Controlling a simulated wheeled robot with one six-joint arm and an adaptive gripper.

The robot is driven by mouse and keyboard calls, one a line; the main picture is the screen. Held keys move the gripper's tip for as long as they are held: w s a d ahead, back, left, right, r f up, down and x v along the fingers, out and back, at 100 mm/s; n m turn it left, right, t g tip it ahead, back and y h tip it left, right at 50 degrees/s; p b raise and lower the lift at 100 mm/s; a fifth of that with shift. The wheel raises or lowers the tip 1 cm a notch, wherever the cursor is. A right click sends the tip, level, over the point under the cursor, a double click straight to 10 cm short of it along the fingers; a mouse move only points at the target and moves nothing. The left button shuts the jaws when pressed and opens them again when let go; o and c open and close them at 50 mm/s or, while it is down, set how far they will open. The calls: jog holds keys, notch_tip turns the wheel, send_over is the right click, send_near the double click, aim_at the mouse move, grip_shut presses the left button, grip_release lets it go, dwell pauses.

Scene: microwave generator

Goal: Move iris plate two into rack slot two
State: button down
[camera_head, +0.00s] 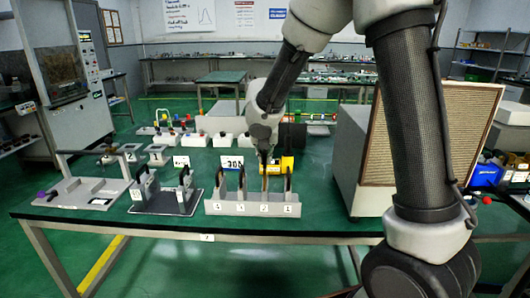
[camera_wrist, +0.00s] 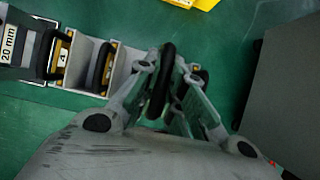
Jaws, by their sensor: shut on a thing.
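The grey slotted rack (camera_head: 252,209) stands at the front of the green table, with numbered labels along its front. Dark-handled plates stand upright in it; one dark handle (camera_head: 241,178) shows left of my gripper. My gripper (camera_head: 265,157) is above the rack's middle-right part. In the wrist view my gripper (camera_wrist: 158,85) is shut on a black looped plate handle (camera_wrist: 160,78). The plate below the handle is mostly hidden by the fingers, and I cannot read its number. Whether it is seated in a slot cannot be told. Other black handles (camera_wrist: 107,67) show to the left there.
A black-based stand (camera_head: 165,203) with upright plates is left of the rack, and a grey fixture (camera_head: 85,195) is farther left. A yellow box (camera_head: 286,165) sits behind the rack. A large grey box with a mesh panel (camera_head: 350,150) blocks the right.

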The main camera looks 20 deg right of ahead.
jog(key=shift+f, duration=3.7)
jog(key=c, duration=1.5)
grip_release()
jog(key=shift+o, duration=0.2)
